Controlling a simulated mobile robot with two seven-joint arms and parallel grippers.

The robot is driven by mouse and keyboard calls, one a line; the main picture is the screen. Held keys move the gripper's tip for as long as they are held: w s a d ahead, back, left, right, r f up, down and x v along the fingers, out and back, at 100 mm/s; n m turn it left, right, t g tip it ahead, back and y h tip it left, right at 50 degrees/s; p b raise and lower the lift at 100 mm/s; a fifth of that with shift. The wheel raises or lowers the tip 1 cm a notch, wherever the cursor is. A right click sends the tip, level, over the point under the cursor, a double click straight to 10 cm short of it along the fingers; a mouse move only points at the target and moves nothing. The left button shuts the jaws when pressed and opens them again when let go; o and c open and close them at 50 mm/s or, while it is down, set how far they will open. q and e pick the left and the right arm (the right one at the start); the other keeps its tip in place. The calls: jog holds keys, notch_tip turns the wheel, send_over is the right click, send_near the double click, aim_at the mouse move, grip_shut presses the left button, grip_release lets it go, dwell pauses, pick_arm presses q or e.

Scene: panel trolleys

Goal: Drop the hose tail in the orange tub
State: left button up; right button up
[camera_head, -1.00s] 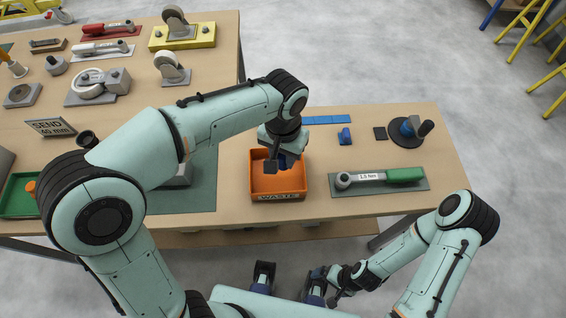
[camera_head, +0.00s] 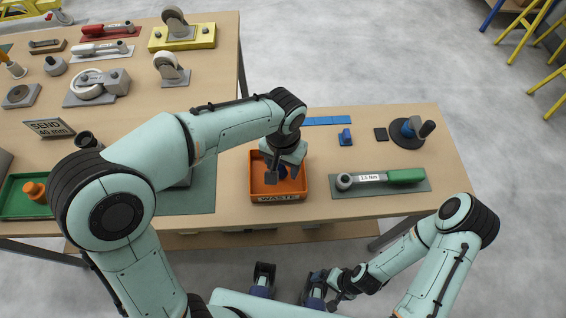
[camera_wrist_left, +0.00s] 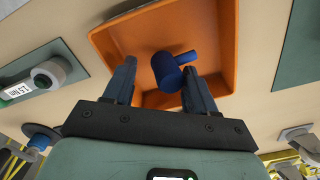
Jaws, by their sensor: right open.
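The orange tub (camera_head: 256,194), labelled WASTE, stands on the table, and its orange wall also shows in the left wrist view (camera_wrist_left: 230,40). My left gripper (camera_head: 278,174) points down into the tub. In the left wrist view its two fingers (camera_wrist_left: 160,78) stand apart. The blue hose tail (camera_wrist_left: 167,74), a short cylinder with a side stub, shows between them, close to the right finger, with a gap to the left finger. Whether it rests on the tub floor is hard to tell. My right gripper (camera_head: 336,296) is open, low in front of the table.
A torque wrench (camera_head: 405,176) with a green handle lies on a mat right of the tub. A small blue block (camera_head: 345,137) and a black disc tool (camera_head: 411,130) stand behind. A green tray (camera_head: 20,205) is at the far left.

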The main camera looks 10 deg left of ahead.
pick_arm(q)
jog(key=shift+r, duration=0.1)
notch_tip(320, 180, up, 12)
jog(key=p, duration=0.2)
jog(key=shift+r, duration=0.1)
dwell(0.6)
